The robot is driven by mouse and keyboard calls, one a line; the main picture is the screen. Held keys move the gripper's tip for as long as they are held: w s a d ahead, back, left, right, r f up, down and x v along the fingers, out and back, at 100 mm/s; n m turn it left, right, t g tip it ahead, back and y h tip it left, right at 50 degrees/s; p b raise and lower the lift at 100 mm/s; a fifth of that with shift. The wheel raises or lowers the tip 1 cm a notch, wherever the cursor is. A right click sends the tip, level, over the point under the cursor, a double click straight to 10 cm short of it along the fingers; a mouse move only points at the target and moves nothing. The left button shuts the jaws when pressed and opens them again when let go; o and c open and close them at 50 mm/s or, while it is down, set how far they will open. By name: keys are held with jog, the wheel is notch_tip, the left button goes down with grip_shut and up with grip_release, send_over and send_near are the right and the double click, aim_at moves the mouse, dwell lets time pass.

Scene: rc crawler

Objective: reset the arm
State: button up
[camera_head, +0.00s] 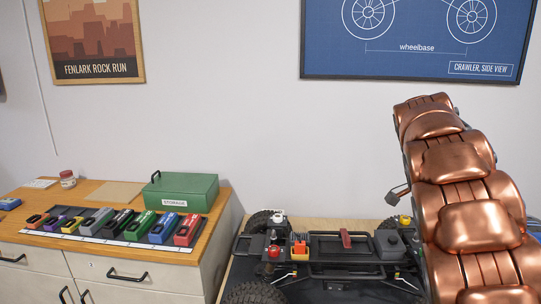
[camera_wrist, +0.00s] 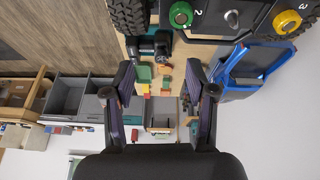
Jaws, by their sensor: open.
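My arm, with copper-coloured covers, rises along the right side of the head view and bends over at its top. In the wrist view my gripper (camera_wrist: 161,78) has its two dark fingers spread wide apart. Nothing is held between them; the small items seen in the gap lie farther off. In the head view a small dark part of the gripper sticks out left of the arm, and the rest is hidden behind it. The crawler chassis (camera_head: 345,270) stands below and left of the arm. Its tyres show at the top of the wrist view (camera_wrist: 85,17).
A cabinet (camera_head: 140,268) at left carries a green storage box (camera_head: 181,191) and a row of coloured blocks (camera_head: 143,225). In the wrist view a blue bin (camera_wrist: 240,92) is right of the fingers and grey bins (camera_wrist: 82,98) are left.

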jog(key=s+a+f+n+g+y+b, duration=0.1)
jog(key=s+a+f+n+b, duration=0.2)
jog(key=s+a+f+n, duration=0.65)
jog(key=s+a+f+n+y+b, duration=0.25)
jog(key=s+a+f, duration=0.3)
jog(key=s, duration=0.85)
jog(key=s+a+f+n+g+y+b, duration=0.1)
jog(key=s+a+f+n+b, duration=0.2)
jog(key=s+a+f+n, duration=0.65)
jog(key=s+d+r+m+p, duration=0.2)
jog(key=d+r+m+p, duration=0.1)
jog(key=r+p, duration=0.8)
notch_tip(320, 180, up, 3)
jog(key=shift+r+t+p, duration=0.15)
jog(key=shift+t+p, duration=0.25)
